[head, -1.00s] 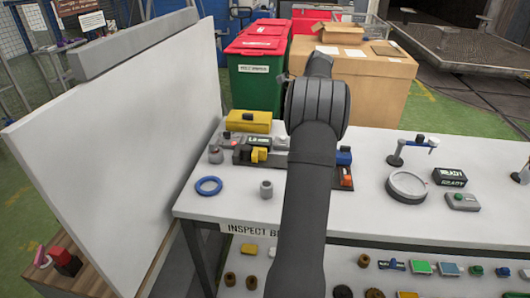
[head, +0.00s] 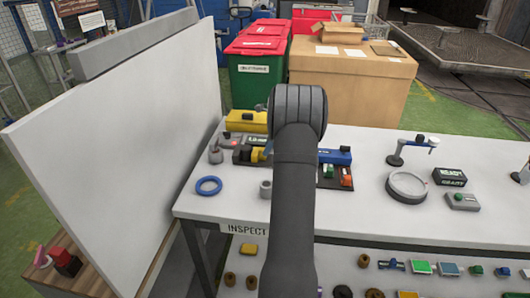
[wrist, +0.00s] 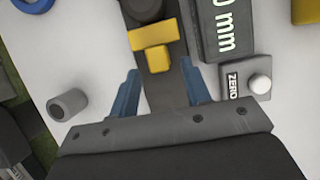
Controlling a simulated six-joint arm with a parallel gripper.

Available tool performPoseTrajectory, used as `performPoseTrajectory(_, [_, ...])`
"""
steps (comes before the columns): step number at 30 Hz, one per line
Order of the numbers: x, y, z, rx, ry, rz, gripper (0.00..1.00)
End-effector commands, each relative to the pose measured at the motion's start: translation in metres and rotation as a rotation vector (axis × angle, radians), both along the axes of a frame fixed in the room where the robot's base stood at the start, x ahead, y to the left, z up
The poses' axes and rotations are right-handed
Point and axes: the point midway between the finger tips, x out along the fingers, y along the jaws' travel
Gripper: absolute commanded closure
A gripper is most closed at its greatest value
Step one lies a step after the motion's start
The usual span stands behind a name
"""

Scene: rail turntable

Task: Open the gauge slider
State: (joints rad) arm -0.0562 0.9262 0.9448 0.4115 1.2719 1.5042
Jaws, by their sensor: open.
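The gauge has a dark rail with a yellow slider (wrist: 155,45). The slider also shows in the head view (head: 258,155), just left of my arm. A display (wrist: 220,28) reading "0 mm" at its visible end lies right of the slider in the wrist view. A grey block marked ZERO (wrist: 245,86) with a white button lies below the display. My gripper (wrist: 160,68) is open, with one blue finger on each side of the dark rail. The slider's yellow stem lies just ahead of the gap between the fingertips. Contact cannot be told. My arm hides much of the gripper in the head view.
A blue ring (head: 208,186) lies at the bench's left. A yellow box (head: 247,121) stands behind the gauge. A blue fixture (head: 336,156) is to the right. A white panel (head: 120,130) rises left of the bench.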

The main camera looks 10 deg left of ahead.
Motion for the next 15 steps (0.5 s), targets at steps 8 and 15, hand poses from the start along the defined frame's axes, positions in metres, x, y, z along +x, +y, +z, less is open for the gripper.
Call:
performPoseTrajectory(8, [0.000, 0.012, -0.029, 0.001, 0.000, 0.001, 0.56])
performPoseTrajectory(15, [0.000, 0.013, -0.032, 0.001, 0.000, 0.000, 0.56])
